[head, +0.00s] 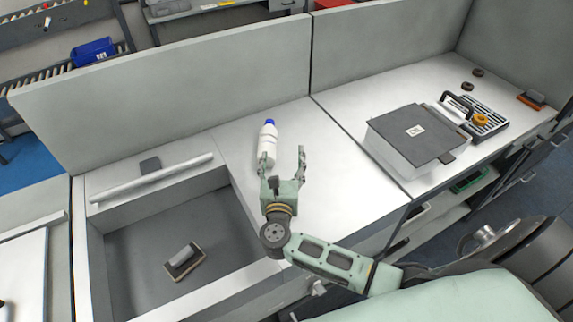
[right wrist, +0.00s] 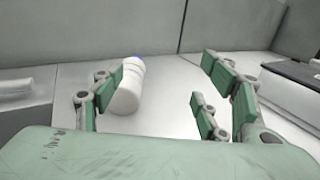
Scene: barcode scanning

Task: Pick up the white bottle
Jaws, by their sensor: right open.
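The white bottle (head: 267,141) with a blue cap stands on the white worktop, close to the back panel. In the right wrist view the bottle (right wrist: 128,86) shows beside the left-hand finger, looking tilted in the picture. My right gripper (head: 283,157) is open, its fingers pointing toward the back panel. Its left finger overlaps the lower part of the bottle in the head view, and I cannot tell whether they touch. The space between the fingers (right wrist: 165,88) is mostly empty, with the bottle at its left side. My left gripper is not in view.
A recessed grey bin (head: 125,245) lies left of the bottle, with a brush-like block (head: 184,262) inside. A grey-lidded box (head: 415,135) and a small rack (head: 478,115) stand on the right worktop. A tall grey panel (head: 170,90) runs behind the bottle.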

